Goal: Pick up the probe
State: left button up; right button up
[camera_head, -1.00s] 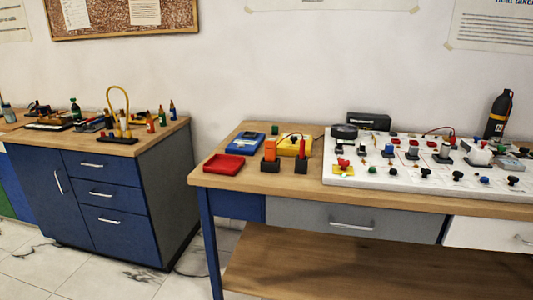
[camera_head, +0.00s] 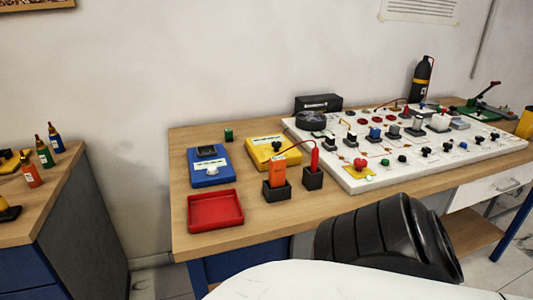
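A slim red probe (camera_head: 315,157) stands upright in a small black holder (camera_head: 313,181) on the wooden table. A thin red cable (camera_head: 296,145) arcs from its top toward an orange block (camera_head: 277,170), which stands in a second black holder (camera_head: 276,192) to the left. Neither gripper shows in the head view. A white and black part of my own body fills the bottom right and hides the table's front edge there.
A red tray (camera_head: 215,223), a blue meter (camera_head: 209,179) and a yellow meter (camera_head: 272,155) lie left of and behind the probe. A white board (camera_head: 350,185) with several knobs and components stands close to its right. Bare tabletop lies in front of the holders.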

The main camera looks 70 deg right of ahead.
aim_at(314, 158)
jog(key=z, duration=1.6)
